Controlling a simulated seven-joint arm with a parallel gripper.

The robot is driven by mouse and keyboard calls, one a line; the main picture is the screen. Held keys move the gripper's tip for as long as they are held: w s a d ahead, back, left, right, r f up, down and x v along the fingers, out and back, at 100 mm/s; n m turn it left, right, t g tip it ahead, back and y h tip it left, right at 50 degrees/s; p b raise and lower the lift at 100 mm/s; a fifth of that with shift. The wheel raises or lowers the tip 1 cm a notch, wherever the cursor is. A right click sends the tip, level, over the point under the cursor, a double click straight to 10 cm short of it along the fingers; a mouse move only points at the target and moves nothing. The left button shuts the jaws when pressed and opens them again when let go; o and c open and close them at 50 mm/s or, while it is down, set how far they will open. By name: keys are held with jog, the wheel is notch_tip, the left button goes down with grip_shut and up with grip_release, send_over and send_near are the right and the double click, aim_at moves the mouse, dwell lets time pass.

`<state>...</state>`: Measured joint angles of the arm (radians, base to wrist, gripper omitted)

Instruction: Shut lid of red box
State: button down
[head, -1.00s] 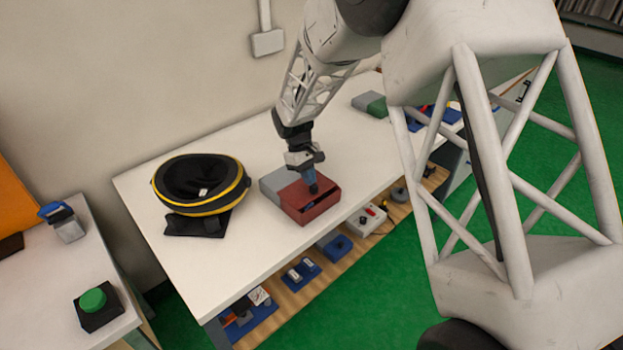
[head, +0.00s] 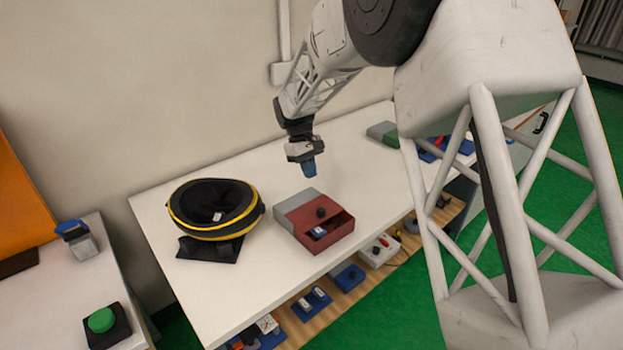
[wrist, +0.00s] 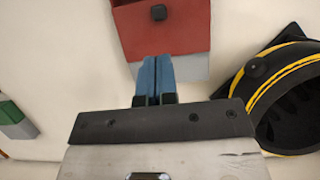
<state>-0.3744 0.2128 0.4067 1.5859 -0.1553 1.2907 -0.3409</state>
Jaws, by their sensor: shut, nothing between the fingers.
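The red box (head: 325,239) stands on the white table, with a grey section at its back. Its red lid (head: 298,215) carries a black knob (head: 320,212). The box's opening is out of that view.
A black and yellow round bowl-like object (head: 212,205) stands left of the box. A green and grey block (head: 383,132) lies at the back right. A shelf (head: 305,331) below holds several small items. A green button (head: 101,320) sits on the left table. Table space behind the box is clear.

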jog(key=shift+r, duration=0.1)
dwell(0.3)
jog(key=s+d+r+m+t+y, duration=0.1)
jog(key=s+d+r+m, duration=0.1)
jog(key=s+d+r, duration=0.6)
jog(key=s+d+r+m+t+y, duration=0.1)
jog(key=s+d+r+m+t, duration=0.1)
jog(key=s+d+r, duration=0.6)
jog(key=s+d+f+m+t, duration=0.1)
jog(key=s+d, duration=0.2)
jog(key=s, duration=0.6)
jog(key=s+d+f+m+t, duration=0.1)
jog(key=s+d, duration=0.3)
jog(key=s, duration=0.5)
jog(key=s+d+f+m+y, duration=0.1)
jog(key=s+d+m, duration=0.2)
jog(key=s, duration=0.7)
jog(key=shift+d+t, duration=0.2)
jog(key=shift+t, duration=0.2)
jog(key=c, duration=1.8)
grip_release()
jog(key=shift+c, duration=0.2)
